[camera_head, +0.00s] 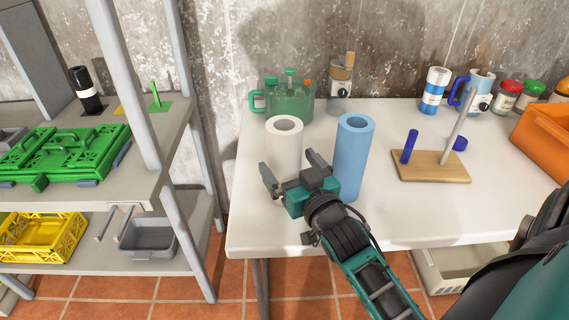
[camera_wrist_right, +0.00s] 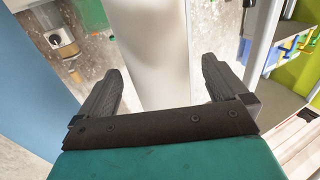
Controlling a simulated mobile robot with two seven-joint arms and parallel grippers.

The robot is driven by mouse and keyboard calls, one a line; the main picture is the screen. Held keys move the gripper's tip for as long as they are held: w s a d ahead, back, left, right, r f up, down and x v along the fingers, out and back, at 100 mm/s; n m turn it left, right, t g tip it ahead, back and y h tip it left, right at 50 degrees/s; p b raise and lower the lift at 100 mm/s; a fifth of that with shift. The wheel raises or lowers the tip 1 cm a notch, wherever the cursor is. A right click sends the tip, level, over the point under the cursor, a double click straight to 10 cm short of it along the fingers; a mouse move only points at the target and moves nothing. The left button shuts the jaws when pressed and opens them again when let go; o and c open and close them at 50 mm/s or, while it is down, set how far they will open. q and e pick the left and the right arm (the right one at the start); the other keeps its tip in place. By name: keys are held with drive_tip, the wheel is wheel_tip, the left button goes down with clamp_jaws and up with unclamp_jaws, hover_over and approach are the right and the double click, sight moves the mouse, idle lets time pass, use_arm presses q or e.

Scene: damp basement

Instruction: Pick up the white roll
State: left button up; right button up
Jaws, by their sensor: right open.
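The white roll (camera_head: 284,146) stands upright on the white table (camera_head: 400,215), left of a taller blue roll (camera_head: 353,150). My right gripper (camera_head: 292,170) is open in front of the white roll, and its body hides the roll's lower part in the head view. In the right wrist view the white roll (camera_wrist_right: 152,50) rises between the two spread fingers (camera_wrist_right: 160,88). I cannot tell whether either finger touches it. My left gripper is not in view.
The blue roll stands close on the right of my right gripper. Behind are a green pot (camera_head: 289,105) and a jar (camera_head: 340,88). A wooden board with pegs (camera_head: 430,172) lies to the right. A grey shelf (camera_head: 180,125) stands left of the table.

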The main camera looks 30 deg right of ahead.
drive_tip(key=w, duration=0.2)
drive_tip(key=w+d, duration=0.1)
drive_tip(key=w, duration=0.2)
drive_tip(key=shift+w, duration=0.15)
drive_tip(key=c, duration=1.1)
